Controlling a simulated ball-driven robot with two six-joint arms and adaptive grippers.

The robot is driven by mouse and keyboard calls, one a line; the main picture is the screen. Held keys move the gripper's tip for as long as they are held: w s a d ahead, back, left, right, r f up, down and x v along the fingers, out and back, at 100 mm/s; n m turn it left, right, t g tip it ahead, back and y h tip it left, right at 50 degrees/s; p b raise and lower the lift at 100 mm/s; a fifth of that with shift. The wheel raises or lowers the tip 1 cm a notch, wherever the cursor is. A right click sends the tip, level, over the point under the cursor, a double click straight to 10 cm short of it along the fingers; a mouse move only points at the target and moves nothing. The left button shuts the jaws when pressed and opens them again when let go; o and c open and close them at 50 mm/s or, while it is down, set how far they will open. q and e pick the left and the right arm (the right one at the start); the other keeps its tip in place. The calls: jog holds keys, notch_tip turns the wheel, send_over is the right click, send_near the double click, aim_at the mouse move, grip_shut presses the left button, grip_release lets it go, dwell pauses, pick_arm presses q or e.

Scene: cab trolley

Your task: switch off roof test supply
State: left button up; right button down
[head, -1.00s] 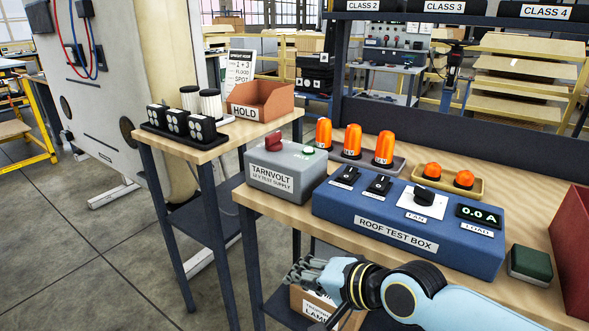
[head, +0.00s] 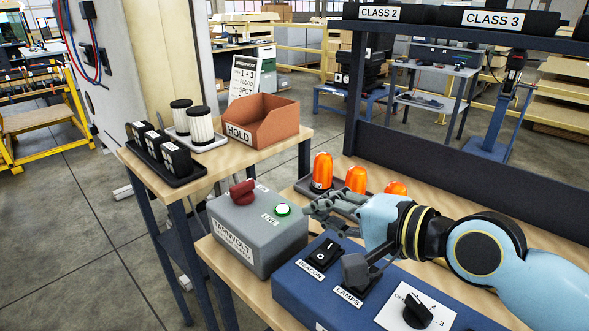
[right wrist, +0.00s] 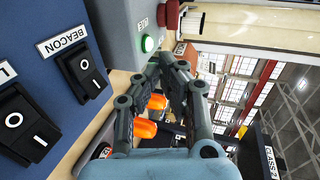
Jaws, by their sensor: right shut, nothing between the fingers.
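The grey Tarnvolt test supply box (head: 258,236) stands at the left end of the bench. On its top are a red rotary knob (head: 242,191) and a green lamp (head: 283,210) marked LIVE, which glows. My right gripper (head: 312,205) is shut and empty, its fingertips pointing left just right of the green lamp. In the right wrist view the closed fingers (right wrist: 168,62) are beside the lit lamp (right wrist: 147,43), and the red knob (right wrist: 172,14) shows beyond it at the top. I cannot tell whether the fingertips touch the box. My left gripper is out of view.
The blue roof test box (head: 300,290) with BEACON and LAMPS rockers and a fan knob (head: 417,312) lies in front, under my right arm. Orange beacons (head: 322,172) stand behind the gripper.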

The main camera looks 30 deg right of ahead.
aim_at(267, 201)
jog(key=shift+w+d+r, duration=0.1)
jog(key=shift+d+r, duration=0.05)
jog(key=shift+d, duration=0.1)
jog(key=shift+a, duration=0.1)
jog(key=shift+w+a, duration=0.1)
jog(key=shift+w, duration=0.4)
jog(key=x, duration=1.2)
jog(key=shift+w+a+r+b, duration=0.1)
jog(key=shift+a+r+b, duration=0.05)
jog(key=shift+r+b, duration=0.2)
jog(key=shift+w+a, duration=0.1)
jog(key=shift+w, duration=0.3)
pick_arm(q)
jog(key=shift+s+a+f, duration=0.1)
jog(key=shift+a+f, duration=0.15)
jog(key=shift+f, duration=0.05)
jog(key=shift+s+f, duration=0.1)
